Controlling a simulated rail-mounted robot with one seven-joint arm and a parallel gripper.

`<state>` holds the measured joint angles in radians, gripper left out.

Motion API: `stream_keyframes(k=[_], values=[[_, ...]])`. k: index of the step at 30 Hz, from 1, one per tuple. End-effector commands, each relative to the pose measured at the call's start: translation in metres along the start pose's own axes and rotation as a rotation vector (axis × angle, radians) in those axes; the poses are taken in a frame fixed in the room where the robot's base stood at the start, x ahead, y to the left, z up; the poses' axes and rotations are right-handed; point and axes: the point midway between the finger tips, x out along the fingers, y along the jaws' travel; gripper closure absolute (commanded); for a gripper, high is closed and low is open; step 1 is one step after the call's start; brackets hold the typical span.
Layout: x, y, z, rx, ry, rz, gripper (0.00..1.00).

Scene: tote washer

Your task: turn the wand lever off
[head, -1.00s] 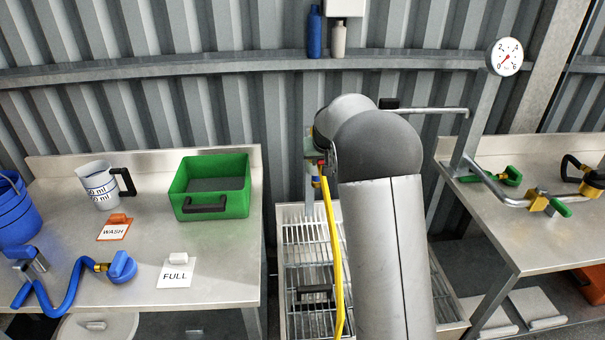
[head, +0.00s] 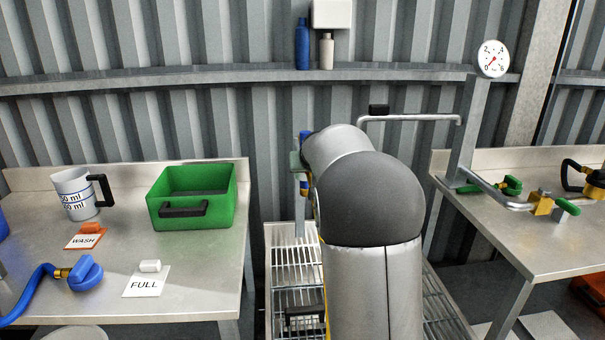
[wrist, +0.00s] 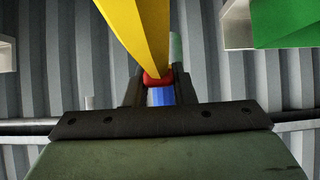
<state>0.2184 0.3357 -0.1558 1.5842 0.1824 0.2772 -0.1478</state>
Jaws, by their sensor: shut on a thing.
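My gripper (wrist: 158,88) is shut on a red piece (wrist: 157,78) at the end of a long yellow bar (wrist: 142,30). In the head view, the gripper shows only in part at the left edge of my arm, above the wire rack, and most of the yellow bar is hidden. On the right bench, a green lever (head: 567,206) sits at a brass valve (head: 541,202) on the pipe. A second green handle (head: 512,185) lies behind the pipe. I cannot tell which of them is the wand lever. My gripper is well left of both.
A wire rack (head: 290,250) stands between the benches, under my arm. A bent pipe arm (head: 415,118) and a gauge (head: 492,59) stand right of my arm.

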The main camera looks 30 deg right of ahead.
Motion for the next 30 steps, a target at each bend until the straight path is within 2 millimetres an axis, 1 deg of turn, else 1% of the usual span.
stream_keyframes(k=[8,9,11,19,23,26,30], values=[[0.000,0.000,-0.001,0.000,0.001,0.000,1.00],[0.000,0.000,-0.001,0.000,0.001,0.000,0.71],[0.000,0.000,-0.001,0.000,0.001,0.001,0.55],[0.000,0.000,0.000,0.000,0.000,0.000,0.55],[-0.008,0.000,-0.001,0.000,0.001,-0.001,0.55],[-0.023,-0.001,-0.001,-0.001,0.002,-0.001,0.55],[-0.055,-0.001,-0.001,-0.001,0.004,-0.002,0.55]])
